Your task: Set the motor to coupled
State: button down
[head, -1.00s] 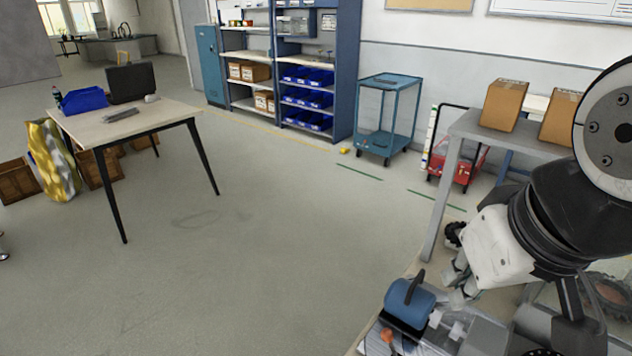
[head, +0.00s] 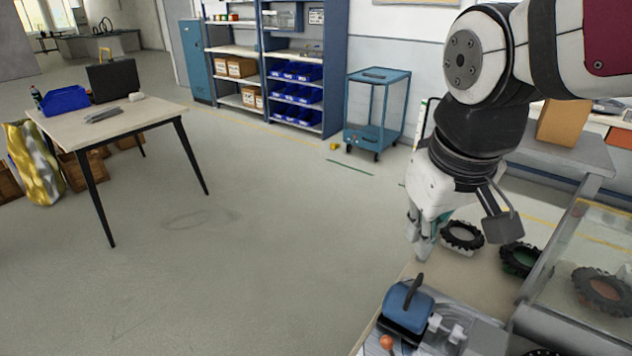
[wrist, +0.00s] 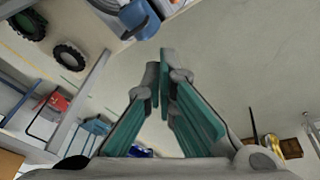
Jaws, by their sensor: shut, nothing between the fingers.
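The blue motor (head: 408,308) sits on a dark base at the near edge of the bench, with a black handle (head: 414,289) standing up from it. Clear and whitish parts (head: 447,330) lie just to its right. From here I cannot tell whether they are joined to the motor. An orange-red knob (head: 386,342) is in front of the motor. My gripper (head: 419,248) hangs above and behind the motor, apart from it, pointing down. Its teal-padded fingers are together and empty in the wrist view (wrist: 164,62).
Black wheels, one pale-centred (head: 462,237) and one green-centred (head: 520,259), lie on the bench behind the motor. A clear-sided case (head: 590,265) stands at the right. A grey table with a cardboard box (head: 562,122) is behind. Floor to the left is open.

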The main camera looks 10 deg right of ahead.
jog(key=w+a+f+n+g+p, duration=0.1)
jog(key=w+a+f+n+g, duration=0.1)
jog(key=w+f, duration=0.6)
jog(key=w+a+f+n+g+h+p, duration=0.1)
jog(key=w+a+f+n+g, duration=0.1)
jog(key=w+f+n, duration=0.3)
jog(key=w+f+g, duration=0.1)
jog(key=w+f, duration=0.3)
jog(key=f, duration=0.1)
jog(key=shift+a, duration=0.35)
jog(key=shift+w+f, duration=0.1)
jog(key=shift+f, duration=0.05)
jog(key=s+d+f+p, duration=0.1)
jog(key=s+d+f, duration=0.1)
jog(key=f, duration=0.2)
jog(key=s+d+f+p, duration=0.2)
jog(key=f, duration=0.3)
jog(key=shift+s+d+f, duration=0.3)
jog(key=shift+d, duration=0.1)
